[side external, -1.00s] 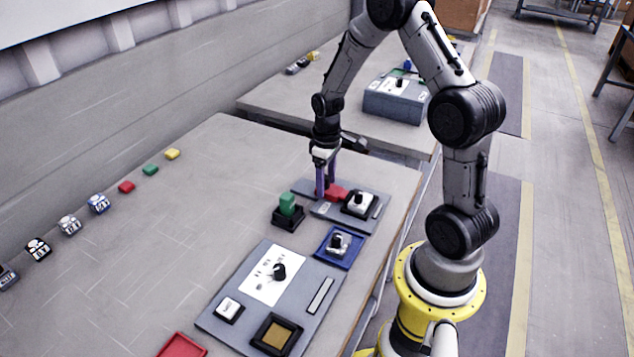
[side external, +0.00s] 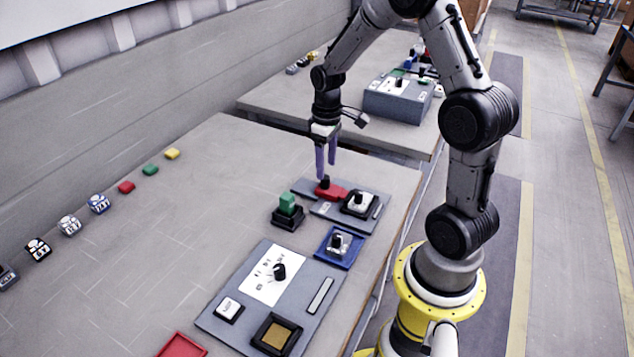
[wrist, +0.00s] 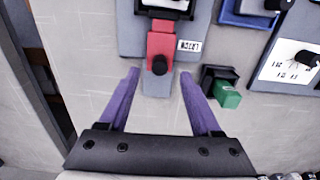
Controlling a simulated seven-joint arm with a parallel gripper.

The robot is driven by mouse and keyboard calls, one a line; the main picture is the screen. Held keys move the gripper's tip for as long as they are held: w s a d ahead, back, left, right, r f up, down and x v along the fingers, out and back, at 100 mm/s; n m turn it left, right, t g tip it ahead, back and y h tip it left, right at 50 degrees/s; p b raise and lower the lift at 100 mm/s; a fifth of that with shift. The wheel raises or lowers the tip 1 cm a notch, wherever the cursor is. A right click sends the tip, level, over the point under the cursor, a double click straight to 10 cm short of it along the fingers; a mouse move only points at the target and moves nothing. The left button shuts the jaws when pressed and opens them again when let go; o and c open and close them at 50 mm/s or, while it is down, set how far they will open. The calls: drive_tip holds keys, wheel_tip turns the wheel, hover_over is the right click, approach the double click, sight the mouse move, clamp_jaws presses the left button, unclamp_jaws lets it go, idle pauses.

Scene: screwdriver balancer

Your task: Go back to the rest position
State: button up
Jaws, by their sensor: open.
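My gripper (side external: 326,176) has two purple fingers, is open and empty, and hangs above the far grey panel (side external: 372,214). On that panel lies a red piece with a black knob (side external: 331,190), just below my fingertips and apart from them. In the wrist view the red piece (wrist: 160,45) lies ahead of my gripper (wrist: 158,72), with its black knob between the lines of the two open fingers.
A green block in a black holder (side external: 287,209) stands left of the panel. A blue tray (side external: 339,247) and a large grey panel (side external: 250,322) with a dial lie nearer. Small coloured blocks line the wall side. A grey box (side external: 396,103) stands on the table behind.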

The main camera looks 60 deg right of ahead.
drive_tip(key=shift+r, duration=0.5)
drive_tip(key=shift+w+a+r, duration=0.1)
drive_tip(key=shift+w+a, duration=0.1)
drive_tip(key=shift+a, duration=0.05)
drive_tip(key=s+a+r+n+t, duration=0.1)
drive_tip(key=a+r+t, duration=0.1)
drive_tip(key=a+r, duration=0.4)
drive_tip(key=s+a+r+n+t, duration=0.15)
drive_tip(key=a+r, duration=0.25)
drive_tip(key=r, duration=0.5)
drive_tip(key=s+a+m+t, duration=0.1)
drive_tip(key=s+a, duration=0.2)
drive_tip(key=s, duration=0.4)
drive_tip(key=s+a+r+m+t, duration=0.1)
drive_tip(key=s+a, duration=0.2)
drive_tip(key=s, duration=0.4)
drive_tip(key=shift+s+a+r, duration=0.15)
drive_tip(key=shift+s+a, duration=0.05)
drive_tip(key=shift+a, duration=0.05)
drive_tip(key=shift+m, duration=0.25)
